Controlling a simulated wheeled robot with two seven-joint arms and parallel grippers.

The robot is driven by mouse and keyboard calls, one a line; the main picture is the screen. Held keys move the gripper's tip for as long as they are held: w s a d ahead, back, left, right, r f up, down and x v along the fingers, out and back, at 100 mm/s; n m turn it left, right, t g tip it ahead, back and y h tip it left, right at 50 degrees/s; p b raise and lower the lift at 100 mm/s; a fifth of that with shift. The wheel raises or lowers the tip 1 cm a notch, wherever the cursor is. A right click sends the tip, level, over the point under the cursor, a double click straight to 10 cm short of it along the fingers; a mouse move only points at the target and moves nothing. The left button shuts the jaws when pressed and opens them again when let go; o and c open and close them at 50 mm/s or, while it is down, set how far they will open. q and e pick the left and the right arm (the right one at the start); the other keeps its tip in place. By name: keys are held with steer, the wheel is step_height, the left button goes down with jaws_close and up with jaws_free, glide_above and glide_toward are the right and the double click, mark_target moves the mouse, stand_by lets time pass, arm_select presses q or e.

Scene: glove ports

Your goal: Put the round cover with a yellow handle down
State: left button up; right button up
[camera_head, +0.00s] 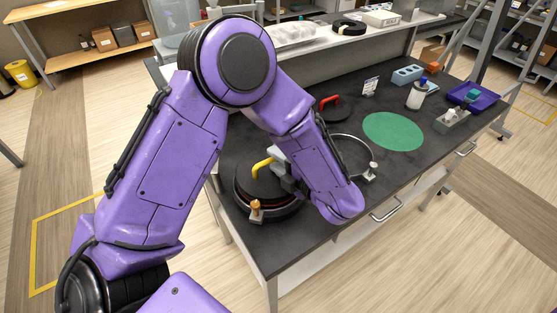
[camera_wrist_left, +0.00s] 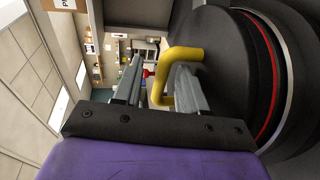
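The round black cover (camera_head: 250,184) with a yellow handle (camera_head: 263,166) is at the table's left front, over a port ring with an orange-knobbed clamp (camera_head: 256,209). In the left wrist view, the cover (camera_wrist_left: 222,60) lies beside a red band and a metal rim (camera_wrist_left: 285,95). My left gripper (camera_wrist_left: 158,88) is at the handle, its two fingers apart. The yellow handle (camera_wrist_left: 183,54) reaches between them, with a gap visible on one side. My forearm hides part of the cover's right side in the head view. My right gripper is not in view.
An open metal ring (camera_head: 368,150) with a clamp is right of my forearm. Behind are a red-handled black cover (camera_head: 343,112) and a flat green disc (camera_head: 393,131). A bottle (camera_head: 416,97), blue block (camera_head: 407,75) and blue tray (camera_head: 473,97) stand farther right.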

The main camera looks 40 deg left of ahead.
arm_select(q)
steer(key=b+v, duration=0.3)
steer(key=v, duration=0.9)
steer(key=shift+d, duration=0.15)
